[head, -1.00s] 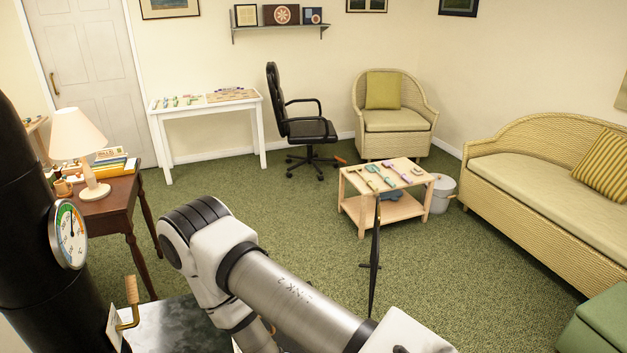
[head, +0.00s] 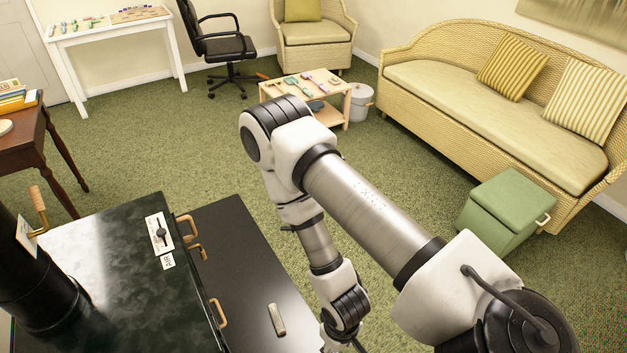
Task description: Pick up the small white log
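A small pale grey-brown log (head: 277,319) lies alone on the flat black slab (head: 236,240) in front of the dark stove, low in the head view. I take it for the small white log. My arm from the lower right, my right arm, reaches over the carpet and bends down, its wrist just right of the log and apart from it. The fingers of this gripper are below the picture edge. My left gripper is not in view.
The dark stove (head: 110,285) with wooden-handled fittings borders the slab on the left. A brown desk (head: 30,140) stands behind it. A low wooden table (head: 330,112), wicker sofa (head: 420,55) and green box (head: 508,205) stand farther off. Open carpet lies between.

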